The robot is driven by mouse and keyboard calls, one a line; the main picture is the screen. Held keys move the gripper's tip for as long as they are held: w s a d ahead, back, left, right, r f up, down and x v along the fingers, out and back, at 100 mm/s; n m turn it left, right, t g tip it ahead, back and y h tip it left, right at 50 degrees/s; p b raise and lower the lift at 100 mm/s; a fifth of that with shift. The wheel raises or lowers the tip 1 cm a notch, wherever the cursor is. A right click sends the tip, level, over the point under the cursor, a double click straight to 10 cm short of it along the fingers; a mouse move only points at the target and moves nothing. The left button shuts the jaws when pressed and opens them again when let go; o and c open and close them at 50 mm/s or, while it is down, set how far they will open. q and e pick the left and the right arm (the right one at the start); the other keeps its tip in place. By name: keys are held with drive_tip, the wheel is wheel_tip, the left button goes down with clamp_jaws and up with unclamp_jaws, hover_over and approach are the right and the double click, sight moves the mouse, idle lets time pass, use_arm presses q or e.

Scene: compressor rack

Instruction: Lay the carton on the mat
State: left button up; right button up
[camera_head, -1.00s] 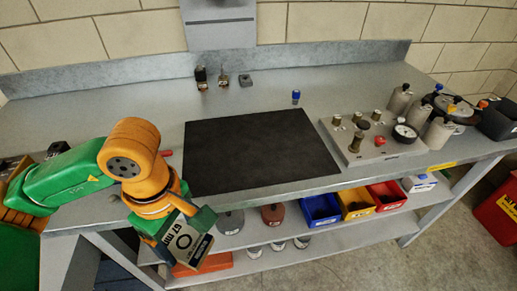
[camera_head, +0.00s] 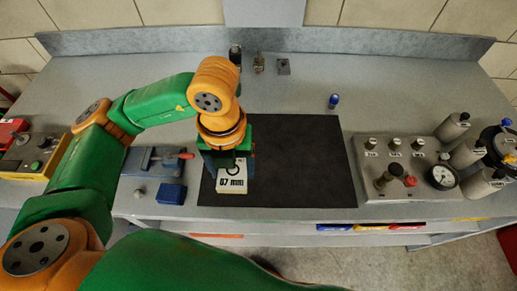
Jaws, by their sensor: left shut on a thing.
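The white carton (camera_head: 232,183) with a black ring and the mark "67 mm" is in my left gripper (camera_head: 229,163). The gripper is shut on it from above, and its fingers are partly hidden behind the carton and the wrist. The carton is over the left front part of the black mat (camera_head: 305,165). I cannot tell whether the carton touches the mat. The rest of the mat is bare. My right gripper is not in view.
A grey valve panel with a gauge (camera_head: 400,180) stands right of the mat, with grey cylinders (camera_head: 467,153) beyond. A blue block (camera_head: 171,194) and a vise-like tool (camera_head: 150,160) lie left of it. A small blue-capped item (camera_head: 334,101) stands behind the mat.

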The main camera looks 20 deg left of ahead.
sight(244, 159)
use_arm(q)
drive_tip(key=w+f, duration=0.1)
drive_tip(key=w+d+f, duration=0.1)
drive_tip(key=w, duration=0.1)
drive_tip(key=shift+w+d+f, duration=0.1)
drive_tip(key=shift+w+f, duration=0.1)
drive_tip(key=shift+f, duration=0.15)
drive_tip(key=w+f, duration=0.4)
drive_tip(key=shift+w+d+f+p, duration=0.3)
drive_tip(key=shift+w+p, duration=0.05)
drive_tip(key=shift+p, duration=0.05)
wheel_tip(244, 159, down, 3)
drive_tip(key=shift+w+r+p, duration=0.1)
drive_tip(key=shift+w+p, duration=0.05)
drive_tip(key=shift+p, duration=0.65)
drive_tip(key=shift+s+f, duration=0.2)
drive_tip(key=shift+f, duration=0.1)
drive_tip(key=shift+w+f, duration=0.1)
drive_tip(key=shift+f, duration=0.05)
drive_tip(key=o, duration=1.3)
drive_tip(key=shift+r, duration=0.5)
wheel_tip(244, 159, up, 11)
drive_tip(key=b, duration=0.2)
drive_tip(key=shift+r, duration=0.15)
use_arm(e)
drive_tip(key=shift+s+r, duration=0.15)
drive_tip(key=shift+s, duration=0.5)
